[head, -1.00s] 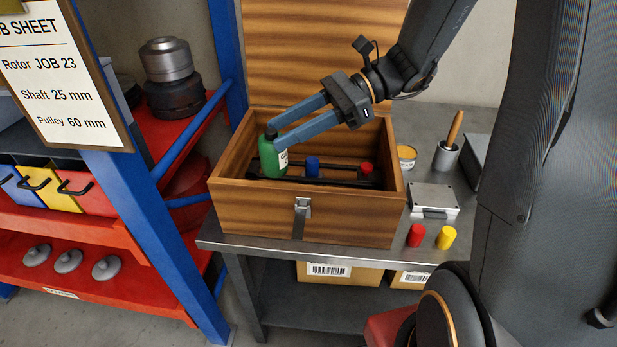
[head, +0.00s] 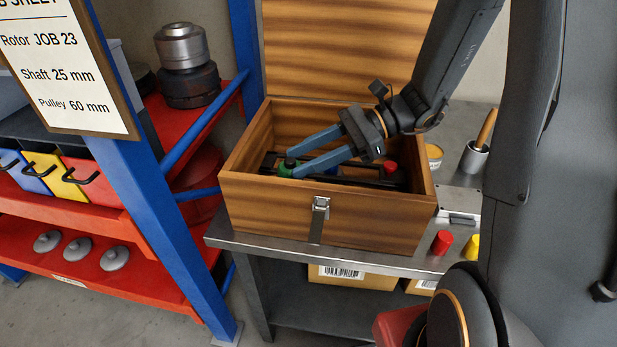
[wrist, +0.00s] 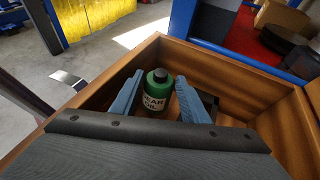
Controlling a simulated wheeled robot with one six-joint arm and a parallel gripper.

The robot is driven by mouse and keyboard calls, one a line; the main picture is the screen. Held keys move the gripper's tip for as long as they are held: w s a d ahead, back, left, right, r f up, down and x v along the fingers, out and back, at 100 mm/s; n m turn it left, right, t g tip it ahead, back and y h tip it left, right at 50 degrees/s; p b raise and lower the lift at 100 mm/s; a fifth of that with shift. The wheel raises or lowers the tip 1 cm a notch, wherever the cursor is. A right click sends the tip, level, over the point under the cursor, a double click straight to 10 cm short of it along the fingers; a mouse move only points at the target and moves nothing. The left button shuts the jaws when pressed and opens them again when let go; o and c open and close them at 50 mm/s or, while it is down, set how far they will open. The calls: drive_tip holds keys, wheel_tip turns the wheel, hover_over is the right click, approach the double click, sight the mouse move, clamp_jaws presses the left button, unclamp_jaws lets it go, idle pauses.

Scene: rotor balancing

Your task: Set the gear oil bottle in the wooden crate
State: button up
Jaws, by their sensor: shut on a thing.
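The wooden crate (head: 266,208) stands on the metal bench with its lid (head: 345,50) raised behind it. My gripper (head: 293,163) reaches into the crate's left part and is shut on the green gear oil bottle (head: 284,170). The bottle has a black cap and a pale label. In the wrist view the bottle (wrist: 158,96) stands roughly upright between the two blue fingers (wrist: 157,95), inside the crate walls. In the head view the front wall hides its lower part. I cannot tell whether its base touches the crate floor.
A dark rack in the crate holds a red-capped item (head: 390,168) and a partly hidden blue one. Red (head: 442,242) and yellow (head: 472,246) cylinders stand on the bench, right of the crate. A blue-and-red shelf (head: 165,170) stands to the left.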

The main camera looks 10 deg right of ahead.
drive_tip(key=shift+f+p, duration=0.3)
drive_tip(key=shift+f, duration=2.35)
drive_tip(key=o, duration=1.5)
drive_tip(key=shift+f, duration=0.1)
drive_tip(key=shift+d+r, duration=0.2)
drive_tip(key=shift+d, duration=0.05)
drive_tip(key=b+v, duration=0.1)
drive_tip(key=v, duration=0.6)
drive_tip(key=shift+b, duration=0.35)
